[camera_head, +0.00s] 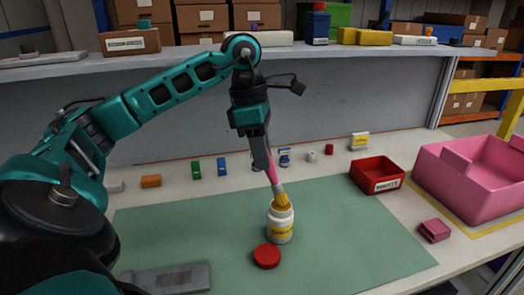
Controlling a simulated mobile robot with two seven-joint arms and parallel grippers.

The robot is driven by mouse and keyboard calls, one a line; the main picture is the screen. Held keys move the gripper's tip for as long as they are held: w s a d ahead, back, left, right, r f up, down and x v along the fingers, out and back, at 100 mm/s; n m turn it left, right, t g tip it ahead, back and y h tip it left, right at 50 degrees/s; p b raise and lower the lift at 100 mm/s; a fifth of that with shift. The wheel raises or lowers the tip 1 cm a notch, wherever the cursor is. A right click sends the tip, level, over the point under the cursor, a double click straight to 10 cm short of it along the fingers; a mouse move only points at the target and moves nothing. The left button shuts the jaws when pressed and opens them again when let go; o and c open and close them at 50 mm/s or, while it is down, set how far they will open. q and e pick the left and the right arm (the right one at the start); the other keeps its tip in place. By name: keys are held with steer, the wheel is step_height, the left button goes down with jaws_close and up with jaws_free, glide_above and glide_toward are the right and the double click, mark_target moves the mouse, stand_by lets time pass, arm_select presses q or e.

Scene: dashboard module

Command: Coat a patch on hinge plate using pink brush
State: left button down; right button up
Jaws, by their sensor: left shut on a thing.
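My left gripper (262,152) points down over the green mat and is shut on the pink brush (270,174). The brush is nearly upright, with its yellow bristles down at the mouth of a white jar (280,226) with a yellow label. I cannot tell how far the bristles are inside the jar. A red lid (267,256) lies on the mat just in front of the jar. A grey metal plate (168,281), which looks like the hinge plate, lies at the front left of the mat. My right gripper is not in view.
A red bin (377,175) and a large pink bin (470,179) stand at the right, with a small pink block (434,230) in front. Several small coloured items line the back. A shelf (200,54) with boxes runs above. The mat's right part (350,232) is clear.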

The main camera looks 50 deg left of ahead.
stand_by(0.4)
arm_select(q)
steer(key=p+v, duration=0.3)
steer(key=d+p+v, duration=0.1)
steer(key=v, duration=0.1)
steer(key=shift+w+p, duration=0.25)
steer(key=shift+p, duration=0.15)
steer(key=shift+v, duration=1)
steer(key=shift+w+d, duration=0.15)
